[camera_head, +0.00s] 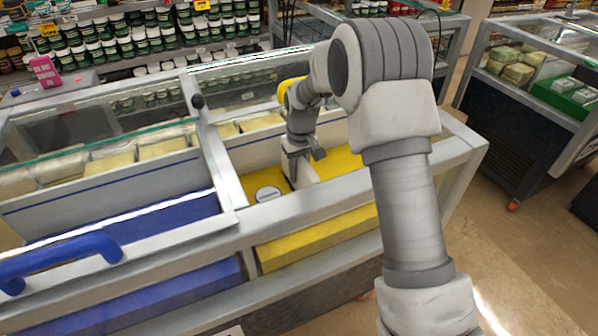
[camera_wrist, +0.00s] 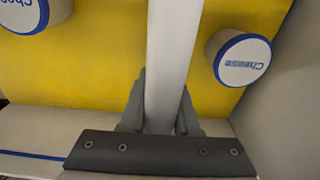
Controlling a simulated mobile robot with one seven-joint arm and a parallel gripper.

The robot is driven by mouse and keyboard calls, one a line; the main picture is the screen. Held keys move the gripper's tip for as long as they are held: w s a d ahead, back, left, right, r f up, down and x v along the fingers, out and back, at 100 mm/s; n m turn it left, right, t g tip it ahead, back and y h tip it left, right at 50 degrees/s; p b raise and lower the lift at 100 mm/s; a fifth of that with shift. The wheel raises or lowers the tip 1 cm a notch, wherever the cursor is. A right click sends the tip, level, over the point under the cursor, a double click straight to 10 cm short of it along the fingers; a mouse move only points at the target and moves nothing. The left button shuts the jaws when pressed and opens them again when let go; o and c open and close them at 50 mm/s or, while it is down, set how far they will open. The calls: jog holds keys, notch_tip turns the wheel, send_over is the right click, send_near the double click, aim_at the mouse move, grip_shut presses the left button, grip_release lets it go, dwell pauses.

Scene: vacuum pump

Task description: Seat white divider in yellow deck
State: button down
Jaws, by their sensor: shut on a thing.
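My gripper (camera_wrist: 161,108) is shut on the white divider (camera_wrist: 172,45), with one dark finger on each side of it. In the wrist view the divider is a long pale strip running up over the yellow deck (camera_wrist: 105,60). In the head view my gripper (camera_head: 303,152) points down into the open case, over the yellow deck (camera_head: 342,162). The divider (camera_head: 302,174) shows there as a pale upright panel, partly hidden by my gripper. I cannot tell whether its lower edge touches the deck.
A white cheese tub (camera_wrist: 241,60) with a blue rim stands right of the divider in the wrist view; another tub (camera_wrist: 30,12) is at the upper left. Case walls and the front rail (camera_head: 330,197) bound the deck. A blue deck (camera_head: 150,235) lies left.

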aim_at(299, 182)
jog(key=shift+f+b, duration=1.1)
jog(key=shift+f, duration=0.75)
jog(key=c, duration=0.6)
grip_release()
jog(key=shift+o, duration=0.2)
jog(key=r, duration=0.5)
jog(key=r+p, duration=0.1)
jog(key=r, duration=0.5)
jog(key=s+r+p, duration=0.1)
jog(key=r, duration=0.4)
jog(key=shift+d+r, duration=0.2)
jog(key=shift+r, duration=0.05)
jog(key=shift+r+p, duration=0.3)
jog(key=shift+r, duration=0.15)
